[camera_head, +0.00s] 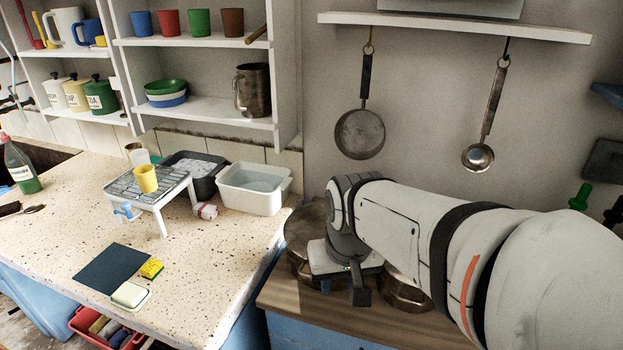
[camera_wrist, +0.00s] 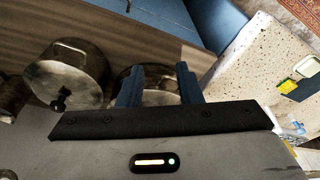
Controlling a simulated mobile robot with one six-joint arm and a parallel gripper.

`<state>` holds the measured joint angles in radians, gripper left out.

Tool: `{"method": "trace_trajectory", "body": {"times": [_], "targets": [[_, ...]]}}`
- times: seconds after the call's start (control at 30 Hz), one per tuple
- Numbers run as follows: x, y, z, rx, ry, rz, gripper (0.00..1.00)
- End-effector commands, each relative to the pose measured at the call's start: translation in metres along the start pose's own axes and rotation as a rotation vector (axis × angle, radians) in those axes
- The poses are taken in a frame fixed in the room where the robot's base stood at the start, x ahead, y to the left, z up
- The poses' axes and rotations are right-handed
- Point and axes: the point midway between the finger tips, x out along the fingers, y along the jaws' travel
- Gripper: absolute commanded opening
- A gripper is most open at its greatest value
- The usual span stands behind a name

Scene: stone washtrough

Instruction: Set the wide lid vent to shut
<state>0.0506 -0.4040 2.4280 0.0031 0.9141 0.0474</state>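Metal lidded pots stand on the brown wooden top. In the wrist view one round pot (camera_wrist: 82,78) at the left shows a black knob (camera_wrist: 60,98) and a pale slot-like detail (camera_wrist: 70,46) on it; I cannot tell which is the vent. A second round pot (camera_wrist: 152,82) lies beyond my fingers, partly hidden by them. My gripper (camera_wrist: 158,72) has its two blue fingers apart with nothing held between them. In the head view my gripper (camera_head: 343,288) points down over the pots, with one brass-brown pot (camera_head: 408,292) to its right and others (camera_head: 300,238) at its left, partly covered.
A speckled worktop (camera_head: 210,262) at the left carries a white basin (camera_head: 253,188), a small rack (camera_head: 150,188) with a yellow cup, and a sponge (camera_head: 151,268). Another metal item (camera_wrist: 10,98) sits at the wrist view's left edge.

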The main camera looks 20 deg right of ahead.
Motion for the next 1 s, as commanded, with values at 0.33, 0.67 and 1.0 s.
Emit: {"method": "trace_trajectory", "body": {"times": [0.33, 0.67, 1.0], "targets": [[-0.009, 0.039, -0.116, 0.435, -0.081, 0.038, 0.32], [0.02, 0.096, -0.208, 0.843, -0.148, 0.088, 0.32], [0.047, 0.132, -0.245, 1.052, -0.177, 0.119, 0.32]]}}
